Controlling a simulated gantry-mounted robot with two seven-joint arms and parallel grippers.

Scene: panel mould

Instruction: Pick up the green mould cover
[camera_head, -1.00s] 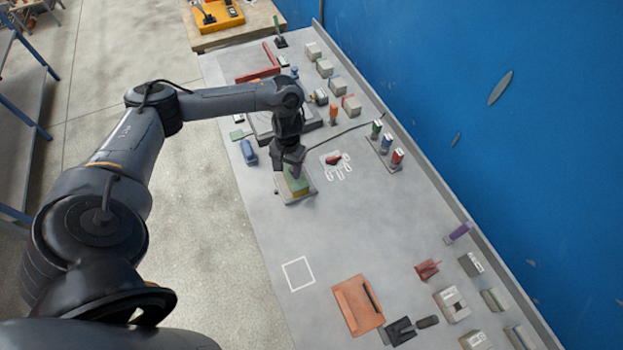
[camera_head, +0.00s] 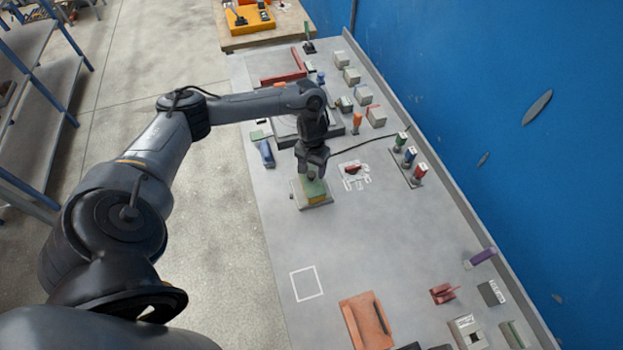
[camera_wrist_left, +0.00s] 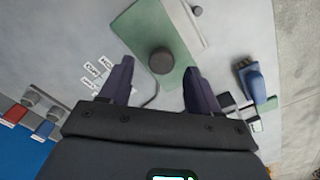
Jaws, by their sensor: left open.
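The green mould cover (camera_head: 315,187) sits on the pale mould on the bench in the head view. In the left wrist view the cover (camera_wrist_left: 140,30) is a green plate with a dark round knob (camera_wrist_left: 162,61). My left gripper (camera_head: 313,176) points down just above the cover and partly hides it. In the wrist view the left gripper (camera_wrist_left: 158,66) is open, with one finger on each side of the knob. A gap shows between each finger and the knob. The right gripper is not in view.
A blue tool (camera_head: 266,153) lies left of the mould. Red-handled, blue and green tools stand in a rack (camera_head: 417,182) to the right. A white outlined square (camera_head: 306,283) and an orange plate (camera_head: 367,321) are nearer. The bench between is clear.

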